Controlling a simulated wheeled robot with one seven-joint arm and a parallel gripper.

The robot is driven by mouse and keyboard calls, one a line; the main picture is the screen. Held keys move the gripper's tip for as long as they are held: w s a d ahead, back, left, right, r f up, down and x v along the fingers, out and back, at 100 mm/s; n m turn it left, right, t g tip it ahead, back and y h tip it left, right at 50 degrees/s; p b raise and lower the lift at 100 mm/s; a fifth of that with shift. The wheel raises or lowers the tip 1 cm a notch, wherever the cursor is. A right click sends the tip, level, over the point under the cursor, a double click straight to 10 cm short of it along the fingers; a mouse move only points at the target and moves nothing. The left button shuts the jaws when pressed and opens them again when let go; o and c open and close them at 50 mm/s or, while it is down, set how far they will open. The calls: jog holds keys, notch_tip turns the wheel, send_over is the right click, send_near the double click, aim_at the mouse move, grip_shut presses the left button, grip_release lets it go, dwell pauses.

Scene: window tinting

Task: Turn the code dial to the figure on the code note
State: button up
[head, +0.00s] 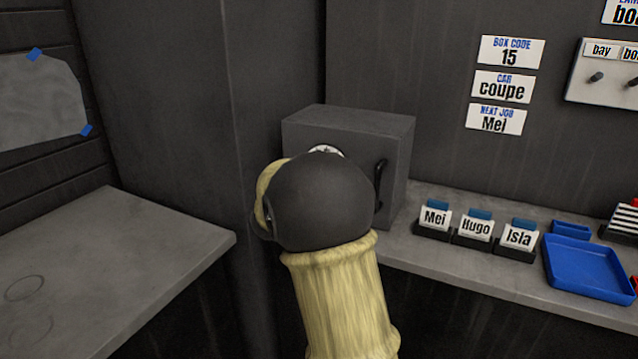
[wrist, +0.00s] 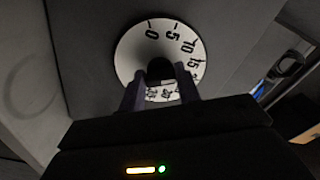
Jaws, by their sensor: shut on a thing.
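The code note (head: 511,52) on the back wall reads "BOX CODE 15". The code dial is on the front of a grey box (head: 395,140). In the head view only the white top edge of the dial (head: 326,149) shows above my arm. In the wrist view the white dial (wrist: 133,48) shows 0, 5, 10 and 15 running from the top round the right side; lower figures are partly covered. My gripper (wrist: 160,82) is shut on the dark knob (wrist: 160,67) at the dial's centre. I cannot make out a pointer or which figure is set.
The box has a dark handle (head: 380,182) right of the dial. Name cards for Mei (head: 435,218), Hugo (head: 475,228) and Isla (head: 518,236) and a blue tray (head: 588,268) stand on the shelf to the right. The left bench (head: 130,240) is mostly clear.

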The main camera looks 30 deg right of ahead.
dwell(0.4)
jog(key=o, duration=1)
jog(key=shift+s, duration=0.1)
jog(key=v, duration=1.7)
jog(key=shift+s+a+f, duration=0.1)
jog(key=shift+a, duration=0.1)
